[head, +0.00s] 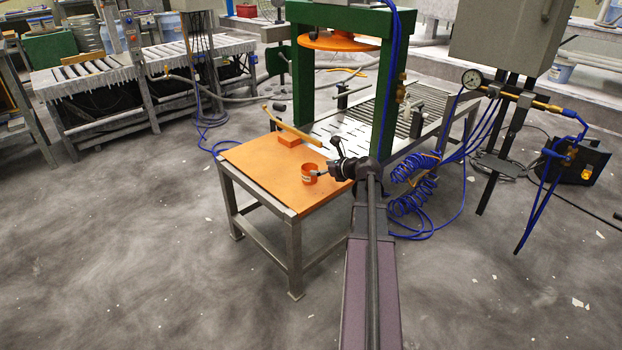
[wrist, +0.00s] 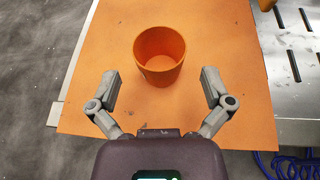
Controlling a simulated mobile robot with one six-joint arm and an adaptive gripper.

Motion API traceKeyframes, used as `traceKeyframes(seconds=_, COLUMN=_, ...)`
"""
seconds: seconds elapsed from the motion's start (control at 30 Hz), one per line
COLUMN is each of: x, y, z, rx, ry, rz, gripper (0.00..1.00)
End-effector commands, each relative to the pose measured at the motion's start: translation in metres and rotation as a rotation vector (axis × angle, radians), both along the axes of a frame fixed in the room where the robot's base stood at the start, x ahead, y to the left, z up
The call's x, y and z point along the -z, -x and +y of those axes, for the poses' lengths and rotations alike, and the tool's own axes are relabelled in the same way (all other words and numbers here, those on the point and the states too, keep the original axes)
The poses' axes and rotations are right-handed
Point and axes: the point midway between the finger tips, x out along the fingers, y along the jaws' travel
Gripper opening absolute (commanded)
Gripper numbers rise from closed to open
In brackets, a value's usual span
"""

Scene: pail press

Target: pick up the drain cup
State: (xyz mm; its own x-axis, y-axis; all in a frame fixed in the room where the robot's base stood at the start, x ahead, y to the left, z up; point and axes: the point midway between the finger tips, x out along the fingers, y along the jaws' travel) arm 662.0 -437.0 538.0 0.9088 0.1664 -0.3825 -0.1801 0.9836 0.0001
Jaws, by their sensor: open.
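The drain cup (head: 309,174) is a small orange open-topped cup standing upright on the orange tabletop (head: 250,170). In the wrist view the cup (wrist: 160,57) is at top centre, its mouth facing the camera and its inside empty. My gripper (head: 322,173) is beside the cup in the head view, low over the table. In the wrist view my gripper (wrist: 160,78) is open, with one finger to the left and one to the right of the cup's near side. No finger visibly touches the cup. The arm partly covers the table's right side in the head view.
An orange block (head: 289,140) lies at the table's back, near a long tan handle (head: 292,125). A green press frame (head: 340,15) with an orange plate stands behind. Blue coiled hoses (head: 415,185) hang at the right. The tabletop left of the cup is clear.

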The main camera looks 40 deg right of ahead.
Motion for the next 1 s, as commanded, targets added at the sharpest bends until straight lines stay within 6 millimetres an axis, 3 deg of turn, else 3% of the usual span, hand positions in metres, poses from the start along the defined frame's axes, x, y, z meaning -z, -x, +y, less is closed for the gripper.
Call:
traceKeyframes(seconds=0.47, x=0.002, y=-0.005, z=0.001, rx=0.0, ry=0.0, rz=0.0, gripper=1.0)
traceKeyframes(seconds=1.0, x=0.024, y=-0.048, z=0.01, rx=0.0, ry=0.001, rz=0.0, gripper=1.0)
